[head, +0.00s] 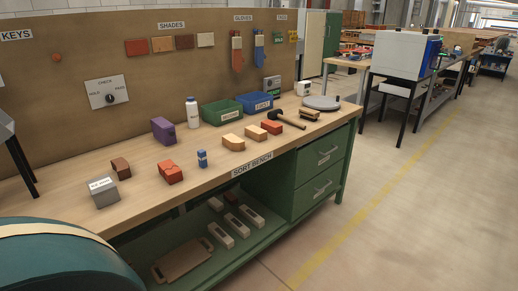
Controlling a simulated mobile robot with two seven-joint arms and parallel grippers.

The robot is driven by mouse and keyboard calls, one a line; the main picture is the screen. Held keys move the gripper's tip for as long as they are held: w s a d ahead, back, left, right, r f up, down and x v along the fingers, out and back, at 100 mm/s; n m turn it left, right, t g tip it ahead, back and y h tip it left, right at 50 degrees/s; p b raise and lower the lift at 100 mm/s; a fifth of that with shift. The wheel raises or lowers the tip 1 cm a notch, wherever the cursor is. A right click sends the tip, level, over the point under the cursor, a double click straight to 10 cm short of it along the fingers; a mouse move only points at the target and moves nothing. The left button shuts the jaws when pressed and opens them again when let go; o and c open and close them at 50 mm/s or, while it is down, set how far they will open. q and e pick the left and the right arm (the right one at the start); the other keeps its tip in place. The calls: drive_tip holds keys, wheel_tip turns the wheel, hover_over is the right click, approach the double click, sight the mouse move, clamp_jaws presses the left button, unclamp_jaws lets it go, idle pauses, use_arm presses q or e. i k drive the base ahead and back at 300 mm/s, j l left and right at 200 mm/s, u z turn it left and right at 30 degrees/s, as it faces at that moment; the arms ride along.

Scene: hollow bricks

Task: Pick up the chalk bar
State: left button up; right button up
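No bar is labelled chalk. Pale bars with slots lie side by side on the shelf under the bench: a front one (220,237), a middle one (237,225) and a back one (251,215). I cannot tell which, if any, is the chalk bar. A smaller pale block (215,204) lies behind them. A grey part with dark finger-like pieces (24,168) at the left edge appears to be my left gripper, cut off by the frame; its opening is unclear. It is above and left of the bars, well apart from them. My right gripper is not in view.
The bench top (140,205) overhangs the shelf. A brown tray (182,262) lies left of the bars and green drawers (318,165) stand right. On top are a grey box (103,193), red bricks (170,172), a purple block (163,131) and bins (222,113).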

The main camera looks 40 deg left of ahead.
sight(202, 156)
drive_tip(key=i+l+u, duration=0.15)
drive_tip(key=i, duration=0.3)
drive_tip(key=i+l+u, duration=0.1)
drive_tip(key=i, duration=0.4)
drive_tip(key=i+l+u, duration=0.15)
drive_tip(key=i, duration=0.3)
drive_tip(key=i+l+u, duration=0.15)
drive_tip(key=u, duration=0.3)
drive_tip(key=i+l+u, duration=0.2)
drive_tip(key=u, duration=0.2)
drive_tip(key=i+l+u, duration=0.25)
drive_tip(key=u, duration=0.2)
